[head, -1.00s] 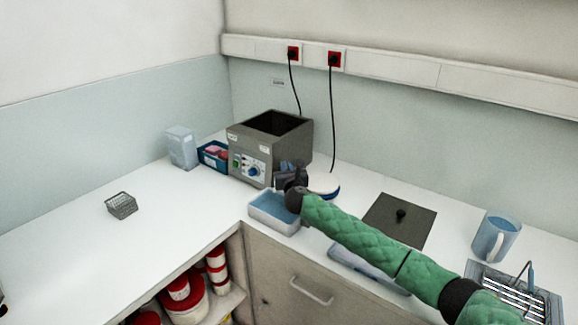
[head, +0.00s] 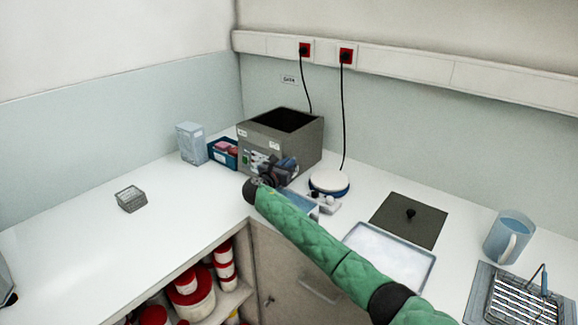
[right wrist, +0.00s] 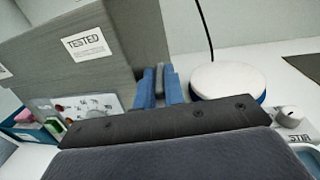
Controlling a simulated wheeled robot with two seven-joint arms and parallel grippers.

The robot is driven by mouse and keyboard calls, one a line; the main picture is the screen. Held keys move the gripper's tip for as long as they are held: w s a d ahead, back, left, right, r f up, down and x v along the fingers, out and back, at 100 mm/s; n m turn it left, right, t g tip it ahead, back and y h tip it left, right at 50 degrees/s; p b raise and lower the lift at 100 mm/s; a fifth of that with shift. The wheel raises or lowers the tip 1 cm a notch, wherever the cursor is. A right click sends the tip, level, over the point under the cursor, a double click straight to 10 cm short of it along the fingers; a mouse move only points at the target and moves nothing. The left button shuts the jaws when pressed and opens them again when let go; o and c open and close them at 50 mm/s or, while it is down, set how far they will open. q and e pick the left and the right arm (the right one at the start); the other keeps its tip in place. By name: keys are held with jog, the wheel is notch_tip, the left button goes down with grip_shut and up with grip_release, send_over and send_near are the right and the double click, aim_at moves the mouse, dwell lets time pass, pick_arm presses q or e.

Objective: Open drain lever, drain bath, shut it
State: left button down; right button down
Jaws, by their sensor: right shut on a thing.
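The bath (head: 309,148) is a grey metal box with an open top and a front panel, standing in the corner of the bench. Its side with a "TESTED" label shows in the right wrist view (right wrist: 120,28). My right gripper (head: 282,166) is at the lower front of the bath, and its blue fingers (right wrist: 160,86) are closed together close to the bath's side. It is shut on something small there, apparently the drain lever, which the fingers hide. A pale tub with a blue inside (head: 300,204) stands below, partly hidden by my arm. My left gripper is out of view.
A round white-topped stirrer (head: 329,181) stands close right of the bath. Further right are a dark lid with a knob (head: 400,222), a white tray (head: 384,262) and a blue jug (head: 508,238).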

jog(key=c, duration=1.5)
grip_release()
jog(key=shift+r, duration=0.15)
